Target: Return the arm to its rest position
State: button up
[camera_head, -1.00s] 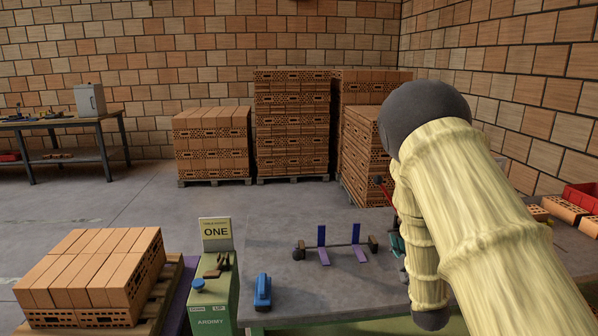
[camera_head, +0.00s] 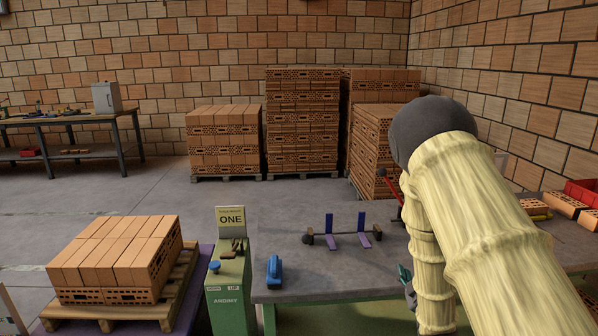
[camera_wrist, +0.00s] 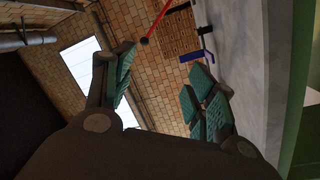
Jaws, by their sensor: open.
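My arm (camera_head: 490,200), yellow and ribbed with a dark round joint, is bent at the right of the head view. The rest of the gripper is hidden behind the arm in the head view.
On the table are a blue tool (camera_head: 274,271) and a dark bar on purple brackets (camera_head: 345,237). A green control box (camera_head: 230,300) with a "ONE" sign (camera_head: 231,219) stands left of it. Palleted bricks (camera_head: 117,255) sit further left; brick stacks (camera_head: 303,130) stand behind. Open floor lies between.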

jog(key=s+a+f+m+g+p, duration=0.1)
jog(key=s+f+m+g, duration=0.15)
jog(key=s+f, duration=0.5)
jog(key=s+a+f+m+g, duration=0.1)
jog(key=s+a+f+g, duration=0.1)
jog(key=s+f+g, duration=0.5)
jog(key=s+a+f+m+p, duration=0.1)
jog(key=s+f+m, duration=0.1)
jog(key=s+f, duration=0.6)
jog(key=s+a+f+m+g, duration=0.1)
jog(key=s+a+f+g, duration=0.1)
jog(key=s, duration=0.7)
jog(key=s+a+f+m+g+y, duration=0.1)
jog(key=s+f+g, duration=0.3)
jog(key=s, duration=0.5)
jog(key=s+a+f+m+g+p, duration=0.1)
jog(key=s+a+f+m+g, duration=0.1)
jog(key=s, duration=0.7)
jog(key=shift+s+a+f+g+y, duration=0.35)
jog(key=shift+a+f+g, duration=0.2)
jog(key=shift+f+g, duration=0.3)
jog(key=shift+w+m, duration=0.1)
jog(key=shift+m, duration=0.15)
